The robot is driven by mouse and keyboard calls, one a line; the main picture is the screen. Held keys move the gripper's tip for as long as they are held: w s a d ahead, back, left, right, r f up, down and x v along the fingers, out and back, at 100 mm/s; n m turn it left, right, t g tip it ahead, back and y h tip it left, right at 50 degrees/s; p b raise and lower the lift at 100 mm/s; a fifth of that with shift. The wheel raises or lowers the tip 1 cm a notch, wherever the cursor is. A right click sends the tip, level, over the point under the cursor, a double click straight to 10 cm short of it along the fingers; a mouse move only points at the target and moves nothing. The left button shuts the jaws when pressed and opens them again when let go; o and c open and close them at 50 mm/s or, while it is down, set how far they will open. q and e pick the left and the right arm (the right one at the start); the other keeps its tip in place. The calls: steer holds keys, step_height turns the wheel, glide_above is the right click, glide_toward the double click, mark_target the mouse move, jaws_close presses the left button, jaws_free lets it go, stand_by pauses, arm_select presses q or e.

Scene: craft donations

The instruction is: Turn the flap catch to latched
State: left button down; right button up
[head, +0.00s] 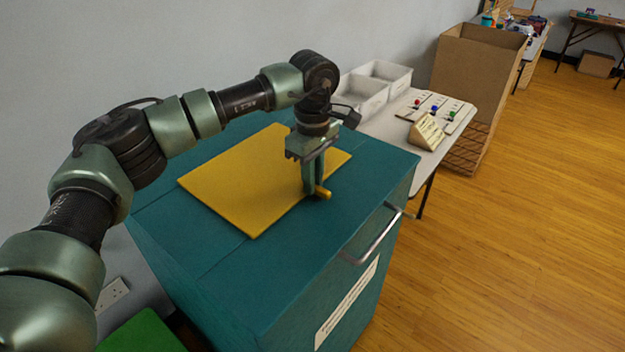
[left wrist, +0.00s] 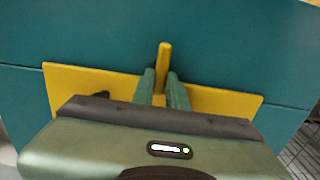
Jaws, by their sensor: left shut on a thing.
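The yellow flap (head: 240,185) lies flat on top of the teal cabinet (head: 290,265). The flap catch is a small yellow bar (head: 324,193) at the flap's front right edge. My left gripper (head: 313,192) points down at that edge with its fingers on the catch. In the left wrist view, the catch (left wrist: 164,58) sticks out between the two green fingers (left wrist: 163,85), past the edge of the flap (left wrist: 220,100) and over the teal top. The fingers hide part of the catch. My right gripper is out of view.
A silver handle (head: 375,240) and a white label (head: 346,305) are on the cabinet's front. A table (head: 455,130) behind it holds white trays (head: 365,95), a panel with coloured knobs and a wedge-shaped sign (head: 427,132). A large cardboard box (head: 475,65) stands beyond. The wooden floor at right is clear.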

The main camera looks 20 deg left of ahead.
arm_select(q)
steer(key=shift+r, duration=0.1)
stand_by(0.4)
steer(key=c, duration=1.4)
jaws_free()
step_height(320, 180, up, 8)
steer(key=shift+f+b, duration=0.15)
steer(key=shift+b, duration=0.25)
